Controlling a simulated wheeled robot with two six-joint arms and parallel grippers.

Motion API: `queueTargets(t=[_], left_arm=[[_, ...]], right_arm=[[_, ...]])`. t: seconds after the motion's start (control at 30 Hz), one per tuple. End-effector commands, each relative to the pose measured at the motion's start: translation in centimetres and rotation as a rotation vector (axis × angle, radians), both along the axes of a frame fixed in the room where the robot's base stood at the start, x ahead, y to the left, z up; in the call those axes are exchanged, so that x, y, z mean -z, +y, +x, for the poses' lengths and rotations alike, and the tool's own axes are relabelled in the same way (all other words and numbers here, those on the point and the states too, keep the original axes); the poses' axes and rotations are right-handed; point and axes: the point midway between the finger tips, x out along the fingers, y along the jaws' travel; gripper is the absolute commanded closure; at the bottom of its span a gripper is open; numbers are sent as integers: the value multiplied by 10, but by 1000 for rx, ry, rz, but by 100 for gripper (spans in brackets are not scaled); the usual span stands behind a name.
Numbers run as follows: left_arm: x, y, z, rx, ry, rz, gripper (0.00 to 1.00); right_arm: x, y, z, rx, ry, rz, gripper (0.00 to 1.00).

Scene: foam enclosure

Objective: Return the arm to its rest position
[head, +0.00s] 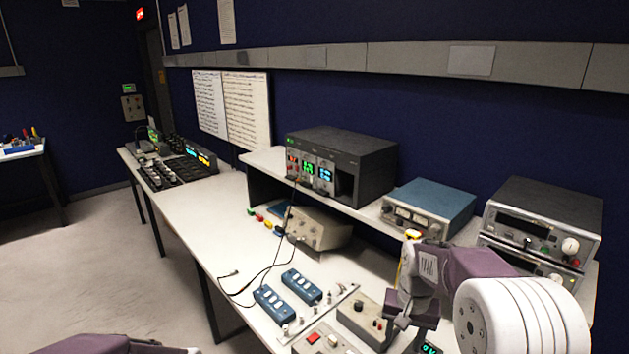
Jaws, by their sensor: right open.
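My right arm (450,268) comes in from the lower right, with a white joint and a purple link, over the right part of the long white bench. My right gripper (402,322) hangs low at its end, open, beside a beige box with knobs (362,318). The fingertips are partly hidden and I see nothing held between them. A purple part of my left arm (95,345) shows at the bottom left edge. My left gripper is out of view.
The bench (190,205) carries blue socket blocks (271,303), a beige instrument (318,228) and cables. A shelf above holds a black power supply (345,160), a blue instrument (430,205) and stacked grey units (540,225). Open floor (90,270) lies left.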

Motion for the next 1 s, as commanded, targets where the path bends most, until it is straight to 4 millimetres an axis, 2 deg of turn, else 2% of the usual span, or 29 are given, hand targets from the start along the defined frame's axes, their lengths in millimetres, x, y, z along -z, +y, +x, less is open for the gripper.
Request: queueTargets(t=[0.03, 0.1, 0.2, 0.3, 0.4, 0.5, 1.0], left_arm=[[0, 0, 0, 0, 0, 0, 64], [0, 0, 0, 0, 0, 0, 64], [0, 0, 0, 0, 0, 0, 64], [0, 0, 0, 0, 0, 0, 64], [0, 0, 0, 0, 0, 0, 64], [0, 0, 0, 0, 0, 0, 64], [0, 0, 0, 0, 0, 0, 64]], right_arm=[[0, 13, -23, -43, -2, 4, 52], [6, 27, -54, -109, -6, 9, 52], [22, 41, -101, -200, -11, 16, 52], [41, 45, -139, -269, -9, 20, 52], [58, 44, -160, -321, -3, 20, 52], [58, 44, -148, -362, -51, 10, 52], [58, 44, -148, -367, -48, 10, 52]])
